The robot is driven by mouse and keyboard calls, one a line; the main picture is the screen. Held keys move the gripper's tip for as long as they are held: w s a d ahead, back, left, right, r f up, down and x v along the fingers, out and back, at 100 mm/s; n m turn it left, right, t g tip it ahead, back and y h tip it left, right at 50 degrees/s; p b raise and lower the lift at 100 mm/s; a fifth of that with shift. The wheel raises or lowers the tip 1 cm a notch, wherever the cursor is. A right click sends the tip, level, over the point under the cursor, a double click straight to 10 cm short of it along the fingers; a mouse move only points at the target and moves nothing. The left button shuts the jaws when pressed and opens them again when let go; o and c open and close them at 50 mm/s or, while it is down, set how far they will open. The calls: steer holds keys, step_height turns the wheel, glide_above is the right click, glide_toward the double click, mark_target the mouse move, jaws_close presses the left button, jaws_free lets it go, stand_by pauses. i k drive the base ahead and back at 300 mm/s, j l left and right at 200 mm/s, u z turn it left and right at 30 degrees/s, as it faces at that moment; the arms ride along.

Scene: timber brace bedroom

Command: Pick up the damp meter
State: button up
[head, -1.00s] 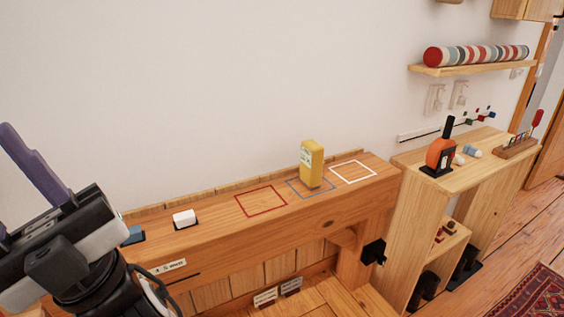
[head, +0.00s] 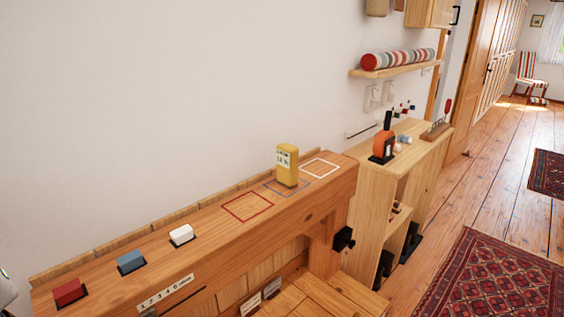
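A yellow upright device with a pale display panel, which looks like the damp meter (head: 287,168), stands on the wooden beam ledge (head: 210,222). Its base is at the grey-blue outlined square (head: 301,187), between a red outlined square (head: 247,207) and a white outlined square (head: 320,169). My gripper is not visible in the head view. Only a small pale piece, perhaps of my arm, shows at the lower left edge.
Red (head: 68,291), blue (head: 130,261) and white (head: 181,235) blocks sit along the ledge's left part. Right of the ledge is a wooden shelf unit (head: 372,200) with an orange bottle-like object (head: 384,143). A wall shelf holds a striped roll (head: 398,59). Open floor with rugs lies to the right.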

mark_target(287, 154)
steer(key=l+u, duration=0.2)
steer(key=l, duration=1.3)
steer(key=i+l, duration=0.1)
steer(key=l, duration=0.2)
steer(key=i+l+u, duration=0.15)
steer(key=l, duration=0.15)
steer(key=i+l, duration=0.1)
steer(key=l, duration=0.25)
steer(key=i+l+u, duration=0.15)
steer(key=i+l, duration=0.2)
steer(key=i, duration=0.2)
steer(key=i+l+u, duration=0.15)
steer(key=i+l, duration=0.25)
steer(key=i, duration=0.1)
